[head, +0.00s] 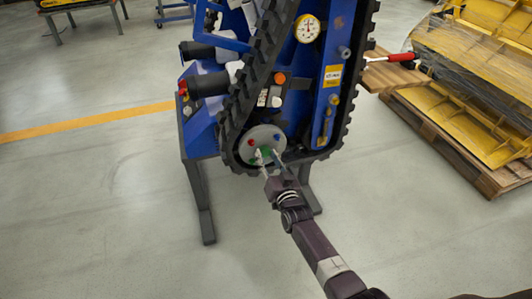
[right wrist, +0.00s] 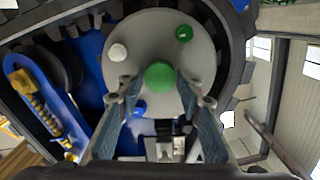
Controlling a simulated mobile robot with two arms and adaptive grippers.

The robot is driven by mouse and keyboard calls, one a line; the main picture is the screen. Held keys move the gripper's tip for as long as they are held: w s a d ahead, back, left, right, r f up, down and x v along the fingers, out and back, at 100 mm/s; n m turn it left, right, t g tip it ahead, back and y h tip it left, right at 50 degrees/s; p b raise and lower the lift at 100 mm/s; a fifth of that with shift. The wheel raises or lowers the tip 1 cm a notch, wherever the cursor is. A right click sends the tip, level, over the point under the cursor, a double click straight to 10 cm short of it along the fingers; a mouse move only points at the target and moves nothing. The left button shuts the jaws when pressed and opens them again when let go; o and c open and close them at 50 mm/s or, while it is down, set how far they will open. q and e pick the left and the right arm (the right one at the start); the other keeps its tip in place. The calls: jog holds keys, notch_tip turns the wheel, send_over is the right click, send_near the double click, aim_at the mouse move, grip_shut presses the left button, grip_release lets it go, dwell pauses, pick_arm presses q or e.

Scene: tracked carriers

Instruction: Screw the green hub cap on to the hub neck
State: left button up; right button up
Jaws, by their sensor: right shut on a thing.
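The green hub cap (right wrist: 160,76) sits between the two fingertips of my right gripper (right wrist: 160,92) in the right wrist view. The gripper is shut on it, in front of the round grey hub plate (right wrist: 143,35). In the head view my right gripper (head: 268,161) reaches up to the lower part of the hub plate (head: 262,132), with green showing between its fingers. The hub neck is not seen apart from the cap, which covers what lies behind it. I cannot tell whether the cap touches the neck. My left gripper is not in view.
The hub plate also carries a white knob (right wrist: 118,52), a second green piece (right wrist: 184,33) and a blue one (right wrist: 138,108). A black track (head: 240,95) curves around the plate on the blue carrier (head: 330,75). Yellow stacked parts on a pallet (head: 450,150) stand right.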

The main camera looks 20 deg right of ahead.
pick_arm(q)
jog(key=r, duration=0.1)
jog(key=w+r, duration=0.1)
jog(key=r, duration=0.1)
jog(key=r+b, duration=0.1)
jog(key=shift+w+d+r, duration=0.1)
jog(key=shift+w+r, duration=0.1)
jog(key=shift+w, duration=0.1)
pick_arm(e)
jog(key=m, duration=0.6)
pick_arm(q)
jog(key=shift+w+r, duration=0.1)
pick_arm(e)
jog(key=shift+f+m, duration=0.1)
jog(key=shift+m, duration=0.2)
jog(key=m+b, duration=0.2)
jog(key=m, duration=0.4)
jog(key=shift+f, duration=0.15)
jog(key=o, duration=0.7)
jog(key=shift+m, duration=0.3)
jog(key=o, duration=0.4)
jog(key=shift+r, duration=0.2)
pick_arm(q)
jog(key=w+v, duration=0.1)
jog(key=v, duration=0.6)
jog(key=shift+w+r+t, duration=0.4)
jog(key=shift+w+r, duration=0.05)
pick_arm(e)
jog(key=shift+o, duration=0.2)
